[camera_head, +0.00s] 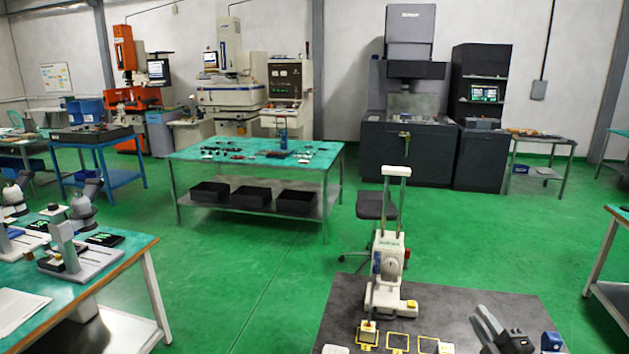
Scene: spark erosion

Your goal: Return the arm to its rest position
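My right gripper (479,314) shows at the bottom right, low over the dark table (460,294). Its two grey fingers point up and to the left with a small gap between their tips. I see nothing held between them. The dark wrist part behind them is cut by the lower edge of the picture. My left gripper is not in view.
On the dark table stand a cream upright device (388,262), a yellow-based block (367,332), yellow square outlines (397,347) and a blue item (551,341). A green-topped bench (130,243) is at left. Green floor (250,265) lies clear between.

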